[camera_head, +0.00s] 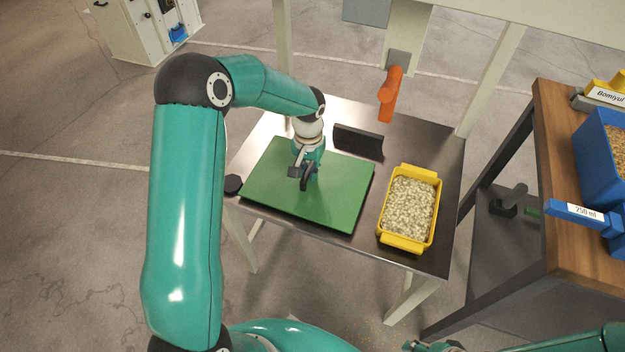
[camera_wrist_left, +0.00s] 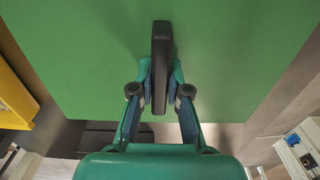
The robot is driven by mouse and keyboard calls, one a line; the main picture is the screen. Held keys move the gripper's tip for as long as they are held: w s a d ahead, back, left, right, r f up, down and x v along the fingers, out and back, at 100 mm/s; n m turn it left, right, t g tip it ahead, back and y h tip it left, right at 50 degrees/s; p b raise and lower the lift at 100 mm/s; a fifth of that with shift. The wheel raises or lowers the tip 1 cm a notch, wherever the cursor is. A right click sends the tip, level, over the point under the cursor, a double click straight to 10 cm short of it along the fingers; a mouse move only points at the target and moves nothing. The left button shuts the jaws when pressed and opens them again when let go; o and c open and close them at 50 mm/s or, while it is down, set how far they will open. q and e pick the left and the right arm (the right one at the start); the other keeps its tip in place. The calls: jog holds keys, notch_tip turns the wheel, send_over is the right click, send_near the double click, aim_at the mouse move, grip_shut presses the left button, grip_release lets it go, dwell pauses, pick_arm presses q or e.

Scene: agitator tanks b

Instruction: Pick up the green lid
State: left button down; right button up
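The green lid (camera_head: 270,190) is a flat rectangular plate at the left of the metal table, with a black upright handle (camera_head: 306,178) near its middle. In the left wrist view the lid (camera_wrist_left: 90,55) fills most of the picture, and the handle (camera_wrist_left: 161,65) stands between my fingers. My left gripper (camera_head: 307,172) is above the lid, its fingers closed against both sides of the handle; it also shows in the left wrist view (camera_wrist_left: 161,88). I cannot tell whether the lid rests on something or hangs just above the table. My right gripper (camera_head: 434,346) is barely visible at the bottom edge.
A yellow bin (camera_head: 382,218) of pale pellets stands right of the lid. A black block (camera_head: 358,141) is behind it, and a round black piece (camera_head: 233,184) is at its left. An orange handle (camera_head: 390,94) rises behind. A wooden table (camera_head: 565,180) with a blue bin (camera_head: 597,150) is at right.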

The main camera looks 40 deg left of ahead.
aim_at(309, 169)
dwell(0.3)
pick_arm(q)
notch_tip(309, 169, up, 10)
jog(key=shift+r+p, duration=0.1)
jog(key=shift+p, duration=0.3)
dwell(0.9)
jog(key=shift+d+f, duration=0.1)
jog(key=shift+f, duration=0.1)
